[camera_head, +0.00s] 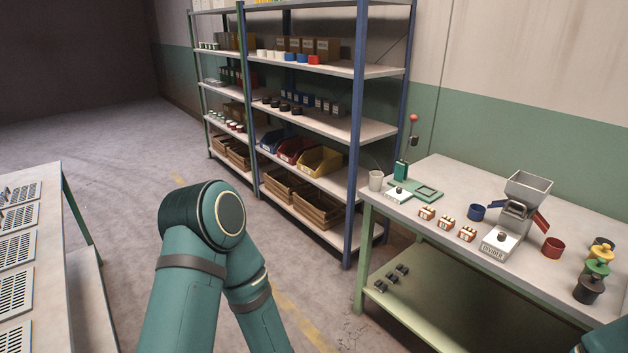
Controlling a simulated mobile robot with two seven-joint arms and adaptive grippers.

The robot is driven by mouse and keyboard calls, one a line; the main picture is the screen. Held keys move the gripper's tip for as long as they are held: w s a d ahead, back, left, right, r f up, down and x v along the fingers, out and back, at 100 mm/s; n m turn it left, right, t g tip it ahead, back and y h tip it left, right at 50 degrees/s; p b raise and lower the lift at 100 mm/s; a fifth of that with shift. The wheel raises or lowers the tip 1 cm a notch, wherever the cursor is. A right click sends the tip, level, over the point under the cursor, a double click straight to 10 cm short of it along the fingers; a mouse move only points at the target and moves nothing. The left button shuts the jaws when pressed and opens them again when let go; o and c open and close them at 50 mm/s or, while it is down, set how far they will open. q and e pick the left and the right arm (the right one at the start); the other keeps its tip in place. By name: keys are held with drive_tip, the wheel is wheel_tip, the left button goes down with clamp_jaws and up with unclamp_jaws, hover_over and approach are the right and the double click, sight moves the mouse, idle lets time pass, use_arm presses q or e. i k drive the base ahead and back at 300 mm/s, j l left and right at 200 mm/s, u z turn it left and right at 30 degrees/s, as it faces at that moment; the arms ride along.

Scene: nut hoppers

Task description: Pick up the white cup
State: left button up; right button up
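A whitish cup (376,181) stands upright at the left back corner of the workbench (450,185), beside a small green press. Small white cup-like items (270,55) also stand in a row with blue and red ones on an upper shelf; they are too small to make out well. A teal arm of mine fills the lower middle, bent at a joint, well apart from the whitish cup. A bit of teal arm shows at the bottom right corner. Neither of my grippers is in view.
The workbench also holds a blue cup (477,212), a red cup (553,248), a hopper (528,186), small labelled blocks and stacked coloured parts. A shelf rack (360,130) stands behind. A table with slotted plates (17,250) is at left. Open floor lies between.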

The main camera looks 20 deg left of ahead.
sight(375, 178)
drive_tip(key=u, duration=0.25)
drive_tip(key=i+j+z, duration=0.15)
drive_tip(key=i, duration=0.35)
drive_tip(key=i+j+z, duration=0.15)
drive_tip(key=i+j, duration=0.25)
drive_tip(key=i+j+z, duration=0.15)
drive_tip(key=i+j, duration=0.25)
drive_tip(key=i, duration=0.2)
